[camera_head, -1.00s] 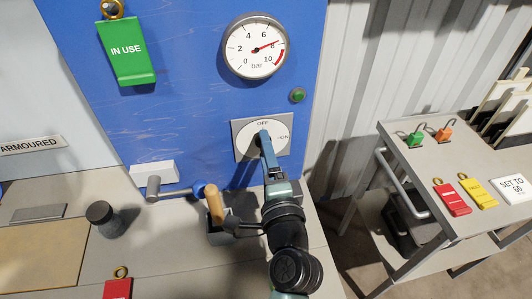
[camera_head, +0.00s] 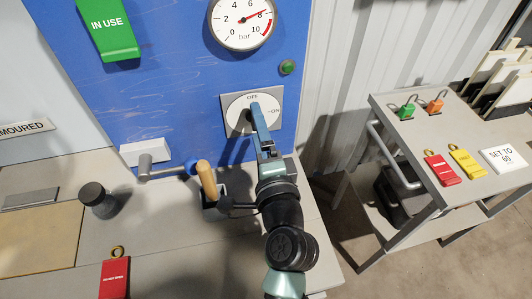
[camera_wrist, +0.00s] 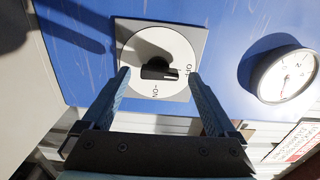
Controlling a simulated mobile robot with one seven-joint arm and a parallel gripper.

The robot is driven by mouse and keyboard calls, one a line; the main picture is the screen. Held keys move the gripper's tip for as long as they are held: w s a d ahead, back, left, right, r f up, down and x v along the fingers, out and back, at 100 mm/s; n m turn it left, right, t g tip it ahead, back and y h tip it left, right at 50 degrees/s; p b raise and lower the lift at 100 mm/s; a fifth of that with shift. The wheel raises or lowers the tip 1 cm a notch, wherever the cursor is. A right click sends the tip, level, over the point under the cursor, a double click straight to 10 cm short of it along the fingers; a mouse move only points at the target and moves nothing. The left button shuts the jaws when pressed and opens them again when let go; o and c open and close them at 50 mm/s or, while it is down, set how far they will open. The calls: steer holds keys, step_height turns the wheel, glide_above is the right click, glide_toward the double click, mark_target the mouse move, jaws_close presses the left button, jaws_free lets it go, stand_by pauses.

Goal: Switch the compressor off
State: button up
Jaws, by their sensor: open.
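The compressor's rotary switch has a white round dial on a grey plate (camera_head: 226,118), with OFF at the top and ON at the right in the head view. In the wrist view the dial (camera_wrist: 132,52) is turned, with OFF at the right and ON below. Its black knob (camera_wrist: 158,73) lies about level there, its white-marked end towards OFF. My gripper (camera_wrist: 160,76) is open, with one blue finger on either side of the knob and gaps visible. In the head view my gripper (camera_head: 254,106) covers most of the knob.
A pressure gauge (camera_head: 240,22) reads about 8 bar. A green button (camera_head: 287,67) and a green IN USE tag (camera_head: 109,26) are on the blue panel. A crank handle (camera_head: 206,178) stands close left of my arm. A tag trolley (camera_head: 400,160) is at right.

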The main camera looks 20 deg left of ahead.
steer(key=b+v, duration=0.1)
steer(key=v, duration=1.1)
steer(key=shift+b, duration=0.35)
steer(key=shift+w, duration=0.1)
